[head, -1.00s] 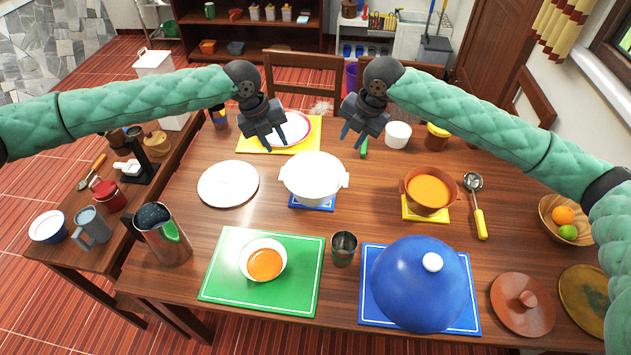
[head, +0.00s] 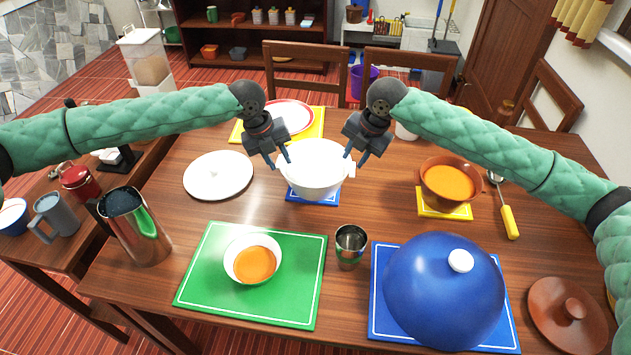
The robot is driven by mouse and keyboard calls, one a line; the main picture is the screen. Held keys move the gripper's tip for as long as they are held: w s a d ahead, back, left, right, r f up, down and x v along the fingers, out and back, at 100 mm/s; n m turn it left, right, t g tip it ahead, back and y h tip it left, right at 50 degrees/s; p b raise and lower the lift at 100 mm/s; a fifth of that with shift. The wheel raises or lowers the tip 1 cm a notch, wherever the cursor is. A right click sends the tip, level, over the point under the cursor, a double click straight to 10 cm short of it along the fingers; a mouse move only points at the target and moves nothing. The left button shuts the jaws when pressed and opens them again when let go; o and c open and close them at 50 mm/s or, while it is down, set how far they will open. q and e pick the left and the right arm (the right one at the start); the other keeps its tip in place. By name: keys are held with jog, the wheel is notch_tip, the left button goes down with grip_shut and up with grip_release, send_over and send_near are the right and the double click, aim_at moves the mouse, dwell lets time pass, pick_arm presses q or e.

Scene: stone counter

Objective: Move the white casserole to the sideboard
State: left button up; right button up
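The white casserole (head: 316,182) stands upright, without a lid, on a small blue mat (head: 300,199) in the middle of the wooden table. My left gripper (head: 280,161) is open above the casserole's left rim, its fingers around the left handle's area. That handle is mostly hidden. My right gripper (head: 355,157) is open, just above the right handle. Contact with either handle cannot be made out.
An orange soup pot (head: 447,184) stands to the right, a steel cup (head: 350,244) and blue dome (head: 445,290) in front. A steel jug (head: 134,228) stands front left. A lower side table (head: 62,262) adjoins at left; a brown shelf (head: 240,25) stands behind chairs.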

aim_at(288, 175)
pick_arm(q)
jog(key=shift+s+r, duration=0.1)
pick_arm(e)
jog(key=shift+s+r, duration=0.1)
